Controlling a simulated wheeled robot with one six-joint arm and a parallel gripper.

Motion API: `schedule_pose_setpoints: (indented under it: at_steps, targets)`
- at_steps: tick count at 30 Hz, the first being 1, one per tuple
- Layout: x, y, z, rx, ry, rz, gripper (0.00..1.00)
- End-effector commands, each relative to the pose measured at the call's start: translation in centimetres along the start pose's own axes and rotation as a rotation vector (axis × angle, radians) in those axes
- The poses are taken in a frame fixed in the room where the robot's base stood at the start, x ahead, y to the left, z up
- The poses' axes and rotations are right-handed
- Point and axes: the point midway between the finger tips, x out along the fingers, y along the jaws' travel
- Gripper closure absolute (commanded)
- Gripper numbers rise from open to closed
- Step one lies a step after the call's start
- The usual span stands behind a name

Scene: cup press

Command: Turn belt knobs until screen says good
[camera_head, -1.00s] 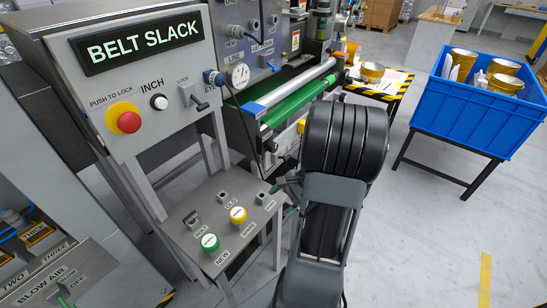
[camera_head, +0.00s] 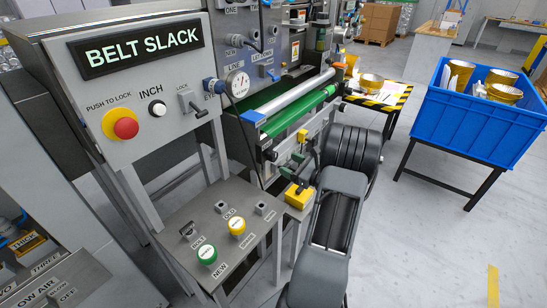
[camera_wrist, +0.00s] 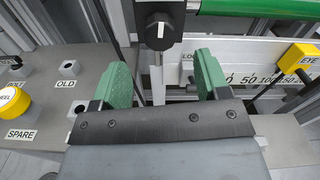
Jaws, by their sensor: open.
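The screen (camera_head: 137,49) reads BELT SLACK in the head view. The green belt (camera_head: 292,104) lies below a silver roller on the machine, and part of it shows at the top of the wrist view (camera_wrist: 245,6). A black knob (camera_wrist: 159,28) with a white pointer line stands just ahead of my gripper (camera_wrist: 160,86) in the wrist view. My green fingers are apart, with nothing between them, and the knob is beyond the gap. In the head view my gripper (camera_head: 295,168) is at the machine's front, partly hidden by my arm.
A number scale (camera_wrist: 262,78) and a yellow EYE block (camera_wrist: 300,57) lie right of the knob. A side shelf (camera_head: 228,228) carries green and yellow capped items. A red push button (camera_head: 126,127) is on the screen panel. A blue crate (camera_head: 480,118) stands right; floor there is clear.

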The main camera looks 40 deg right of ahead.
Motion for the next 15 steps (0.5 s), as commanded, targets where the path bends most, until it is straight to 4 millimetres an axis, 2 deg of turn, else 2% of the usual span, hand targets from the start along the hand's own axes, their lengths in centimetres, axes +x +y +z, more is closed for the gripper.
schedule_pose_setpoints:
  at_steps: [1, 6, 15]
  targets:
    - [1.1, 0.1, 0.0, 0.000, 0.000, 0.005, 0.31]
    - [4.1, 0.1, 0.0, 0.000, 0.000, 0.005, 0.31]
    - [7.2, 0.1, -0.1, -0.001, 0.002, 0.002, 0.31]
